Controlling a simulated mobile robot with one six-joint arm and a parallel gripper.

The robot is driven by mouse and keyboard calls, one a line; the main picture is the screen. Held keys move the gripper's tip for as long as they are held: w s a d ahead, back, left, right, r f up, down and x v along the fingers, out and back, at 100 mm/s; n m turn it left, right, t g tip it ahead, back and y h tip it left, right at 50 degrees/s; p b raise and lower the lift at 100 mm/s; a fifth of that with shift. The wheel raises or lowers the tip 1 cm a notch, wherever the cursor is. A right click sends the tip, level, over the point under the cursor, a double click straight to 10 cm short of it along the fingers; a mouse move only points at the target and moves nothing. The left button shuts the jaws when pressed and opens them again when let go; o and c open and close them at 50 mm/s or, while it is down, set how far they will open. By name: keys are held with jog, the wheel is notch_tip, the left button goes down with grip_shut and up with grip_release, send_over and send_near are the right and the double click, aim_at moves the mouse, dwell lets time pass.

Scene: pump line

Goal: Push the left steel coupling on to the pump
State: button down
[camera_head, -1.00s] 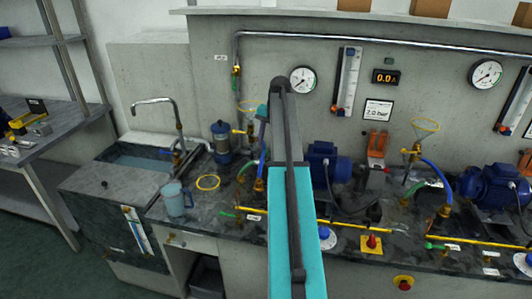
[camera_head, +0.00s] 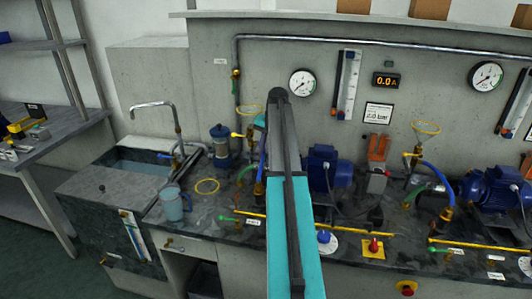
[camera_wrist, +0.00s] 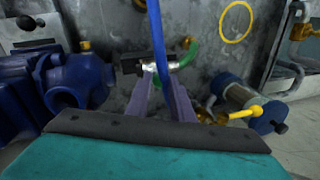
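The left pump (camera_head: 328,168) is blue and stands on the bench just right of my arm in the head view. In the wrist view, its blue body (camera_wrist: 70,80) is at the left. A short shiny steel coupling (camera_wrist: 172,66) sits at the end of a green hose, just beyond my fingertips. My gripper (camera_wrist: 162,82) has its two grey fingers apart, with a blue hose (camera_wrist: 158,40) showing in the gap. I cannot tell whether the fingertips touch the coupling. My arm hides the gripper and coupling in the head view.
A blue-capped filter (camera_head: 221,142) stands left of my arm; it is at the right in the wrist view (camera_wrist: 240,95). A yellow ring (camera_head: 207,186) and a jug (camera_head: 173,204) are further left. A second pump (camera_head: 490,188) stands far right.

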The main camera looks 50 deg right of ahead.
jog(key=s+d, duration=0.2)
jog(key=s, duration=0.1)
jog(key=s+d+p, duration=0.1)
jog(key=shift+s, duration=0.3)
jog(key=c, duration=1.6)
grip_release()
jog(key=shift+o, duration=0.2)
jog(key=shift+s, duration=0.1)
jog(key=shift+f, duration=0.1)
